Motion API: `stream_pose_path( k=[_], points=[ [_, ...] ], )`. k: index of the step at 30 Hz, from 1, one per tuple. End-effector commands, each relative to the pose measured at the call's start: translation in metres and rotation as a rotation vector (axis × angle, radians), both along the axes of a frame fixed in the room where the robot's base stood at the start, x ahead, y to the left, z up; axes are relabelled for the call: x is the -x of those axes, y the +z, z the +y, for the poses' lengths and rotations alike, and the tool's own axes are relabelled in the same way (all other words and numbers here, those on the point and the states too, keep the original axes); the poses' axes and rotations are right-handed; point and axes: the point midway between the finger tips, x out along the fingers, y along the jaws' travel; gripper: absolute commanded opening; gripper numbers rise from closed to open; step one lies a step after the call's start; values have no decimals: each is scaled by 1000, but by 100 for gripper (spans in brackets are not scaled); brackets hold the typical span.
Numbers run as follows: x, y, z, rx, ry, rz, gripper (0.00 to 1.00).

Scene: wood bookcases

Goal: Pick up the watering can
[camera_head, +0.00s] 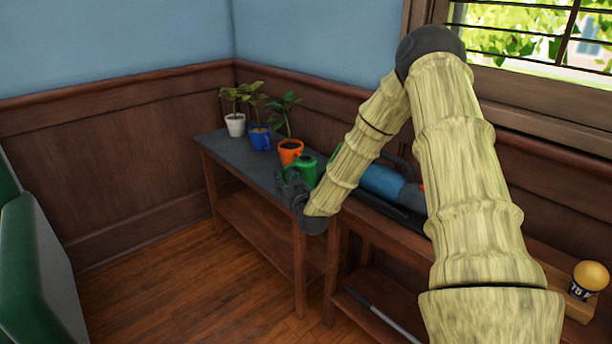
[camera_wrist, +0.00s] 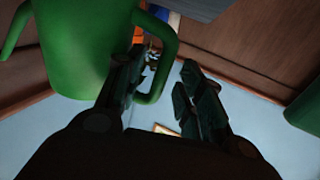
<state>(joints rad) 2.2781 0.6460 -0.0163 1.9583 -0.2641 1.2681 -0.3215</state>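The green watering can (camera_head: 305,170) stands on the grey-topped wooden table, beside the orange pot. My gripper (camera_head: 292,188) is at its near side and partly covers it in the head view. In the wrist view the green body (camera_wrist: 75,50) fills the upper left, and its looped handle (camera_wrist: 168,55) reaches between my fingers. My gripper (camera_wrist: 165,75) is open there, with the left finger across the handle's opening and the right finger apart on the other side. Whether the left finger touches the handle I cannot tell.
Potted plants in white (camera_head: 235,126), blue (camera_head: 260,139) and orange (camera_head: 290,151) pots stand behind the can on the table (camera_head: 212,143). A blue toolbox-like object (camera_head: 382,182) is to the right, partly behind my arm. A green seat (camera_head: 35,265) is at left; floor between is clear.

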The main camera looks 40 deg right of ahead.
Motion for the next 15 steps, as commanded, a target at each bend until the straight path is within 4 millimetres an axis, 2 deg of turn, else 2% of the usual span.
stream_pose_path(
  k=[2,8,15],
  points=[
    [0,0,0,0,0,0,36],
    [0,0,0,0,0,0,0],
    [0,1,0,1,0,-2,0]
  ],
)
